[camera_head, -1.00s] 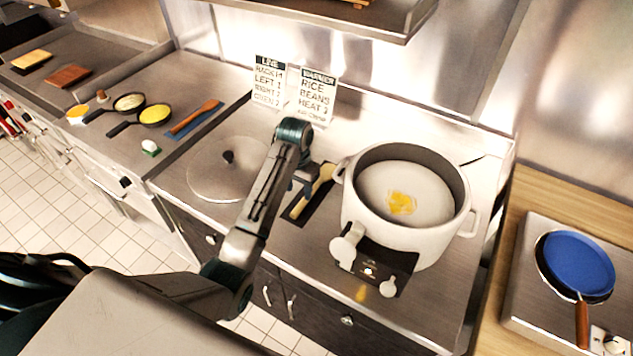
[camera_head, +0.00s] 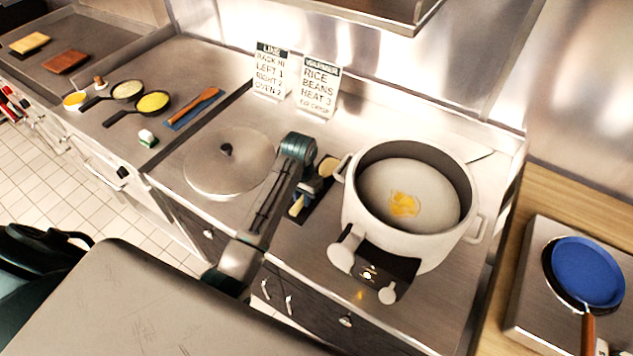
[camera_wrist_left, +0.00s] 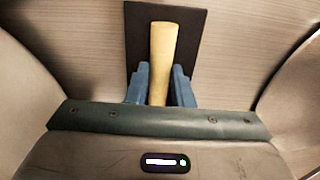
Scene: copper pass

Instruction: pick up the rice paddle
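The rice paddle is pale yellow wood and lies on a dark mat (camera_head: 322,205) left of the white rice pot. In the head view its handle end (camera_head: 296,206) and another part (camera_head: 328,167) show on either side of my left gripper (camera_head: 308,192), which hides its middle. In the left wrist view the paddle (camera_wrist_left: 163,50) runs between the two blue fingers of my left gripper (camera_wrist_left: 162,78). The fingers lie close along both its sides; whether they press on it I cannot tell. My right gripper is not in view.
The white pot (camera_head: 357,212) stands close right of the mat. A round lid (camera_head: 215,170) lies to the left. Two signs (camera_head: 318,88) stand behind. A blue pan (camera_head: 588,270) is at right.

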